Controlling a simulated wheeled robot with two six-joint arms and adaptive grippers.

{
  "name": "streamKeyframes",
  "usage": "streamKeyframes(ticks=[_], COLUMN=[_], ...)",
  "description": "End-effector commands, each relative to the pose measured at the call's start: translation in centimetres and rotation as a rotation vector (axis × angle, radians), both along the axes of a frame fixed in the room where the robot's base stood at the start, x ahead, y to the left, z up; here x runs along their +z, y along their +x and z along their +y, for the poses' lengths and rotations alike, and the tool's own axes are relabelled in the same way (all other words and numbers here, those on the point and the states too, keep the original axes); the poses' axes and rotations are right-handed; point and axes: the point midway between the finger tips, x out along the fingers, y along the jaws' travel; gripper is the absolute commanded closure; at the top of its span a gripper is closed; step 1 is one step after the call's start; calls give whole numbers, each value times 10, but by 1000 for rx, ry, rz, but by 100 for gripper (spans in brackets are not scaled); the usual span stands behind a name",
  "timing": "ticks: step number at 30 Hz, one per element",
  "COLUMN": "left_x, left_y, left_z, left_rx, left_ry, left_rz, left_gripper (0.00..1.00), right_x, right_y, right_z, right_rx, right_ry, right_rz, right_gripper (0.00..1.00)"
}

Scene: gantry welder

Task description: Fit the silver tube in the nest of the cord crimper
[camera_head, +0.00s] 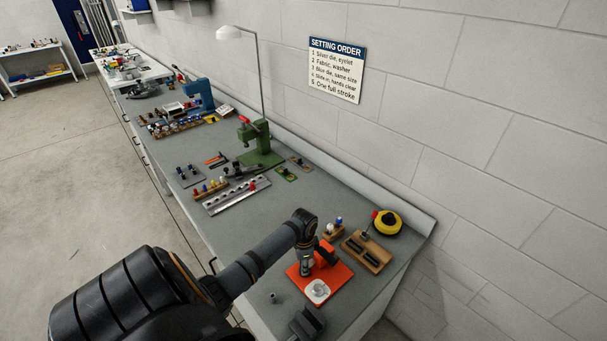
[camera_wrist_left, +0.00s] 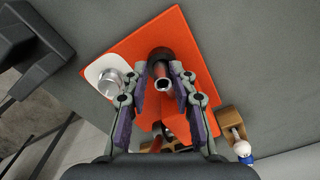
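The orange-based crimper (camera_head: 338,281) stands near the front right of the bench, and its orange plate (camera_wrist_left: 190,35) fills the middle of the left wrist view. My left gripper (camera_head: 305,271) points down over it. In the left wrist view a hollow silver tube (camera_wrist_left: 161,86) lies between the fingers of my left gripper (camera_wrist_left: 160,72), its open end toward the camera, just by a round black part (camera_wrist_left: 159,57). Whether the fingers touch the tube cannot be told. Whether the tube sits in the nest is also unclear. My right gripper is not in view.
A white pad (camera_head: 317,291) on the plate carries a silver cup (camera_wrist_left: 112,84). A small grey cylinder (camera_head: 273,297) and a dark block (camera_head: 306,323) are nearby. A wooden tray (camera_head: 367,252) and yellow tape reel (camera_head: 387,222) lie behind.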

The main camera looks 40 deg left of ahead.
Motion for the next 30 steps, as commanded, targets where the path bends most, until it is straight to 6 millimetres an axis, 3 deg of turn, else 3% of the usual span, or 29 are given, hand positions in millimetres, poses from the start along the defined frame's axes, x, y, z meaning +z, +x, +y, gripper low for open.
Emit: streamKeyframes(ticks=[14, 17, 24, 30], left_x=[4, 19, 77, 111], left_y=[1, 1, 2, 1], left_z=[1, 3, 3, 2], left_rx=[0, -1, -2, 0], left_ry=[3, 6, 6, 3], left_rz=[-2, -4, -4, -1], left_gripper=[58, 58, 58, 58], right_x=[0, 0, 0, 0], right_y=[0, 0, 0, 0], right_z=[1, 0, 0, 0], right_rx=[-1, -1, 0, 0], right_ry=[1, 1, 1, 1], right_rz=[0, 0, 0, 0], right_gripper=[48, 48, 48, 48])
